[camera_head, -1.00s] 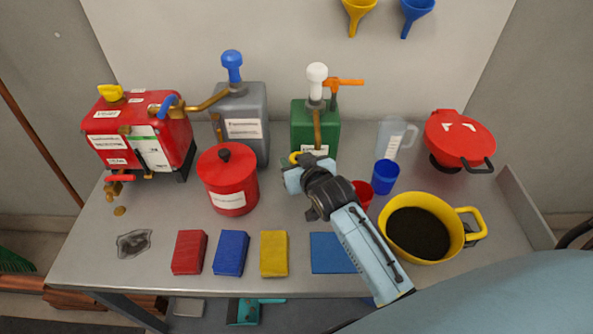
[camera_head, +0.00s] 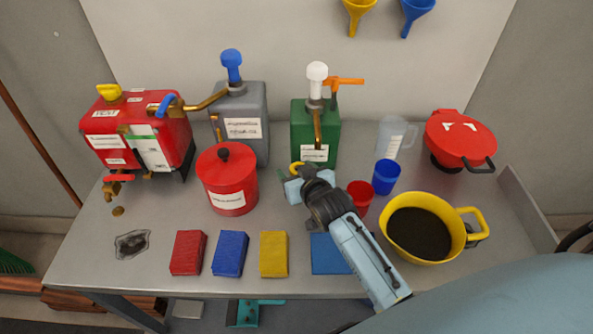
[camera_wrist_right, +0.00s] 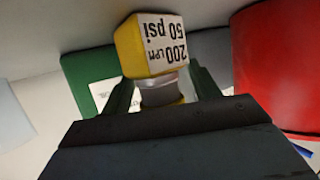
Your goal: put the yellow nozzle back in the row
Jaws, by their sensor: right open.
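The yellow nozzle (camera_wrist_right: 150,45) shows in the right wrist view as a yellow block marked "200 LPM 50 psi" above a silver collar. It lies between the two fingers of my right gripper (camera_wrist_right: 160,85), which is open. In the head view a small yellow curved part (camera_head: 296,167) shows beside my right gripper (camera_head: 299,184), in front of the green can (camera_head: 301,122); the gripper partly hides it. I cannot tell whether the nozzle touches the table. My left gripper is not in view.
A red canister (camera_head: 226,178) stands left of my right gripper. A red cup (camera_head: 360,194), a blue cup (camera_head: 386,176) and a yellow pot (camera_head: 455,222) stand to the right. Red (camera_head: 188,252), blue (camera_head: 230,253) and yellow (camera_head: 273,254) blocks line the front.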

